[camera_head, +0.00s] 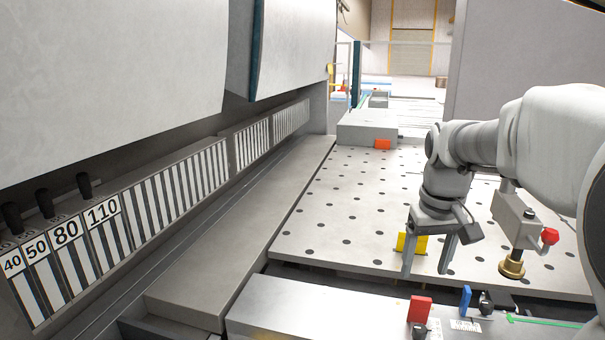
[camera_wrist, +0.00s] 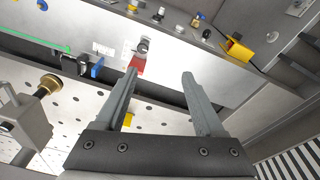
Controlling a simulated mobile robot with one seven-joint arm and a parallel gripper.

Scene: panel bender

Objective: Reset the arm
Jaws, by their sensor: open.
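My arm reaches in from the right in the head view. My gripper (camera_head: 431,262) hangs over the perforated table (camera_head: 345,205), its two grey fingers spread with nothing between them. In the wrist view my gripper (camera_wrist: 158,78) is also open and empty, its fingers pointing toward a red piece (camera_wrist: 137,64) on the front ledge. A yellow block (camera_head: 412,243) shows behind the fingers in the head view; whether the fingers touch it cannot be told.
The panel bender's tool row (camera_head: 160,200), with numbers 40 to 110, runs along the left. A clamp with a red knob (camera_head: 549,236) stands right of my gripper. Red (camera_head: 420,309) and blue (camera_head: 465,300) tabs sit at the front edge. The table's middle is clear.

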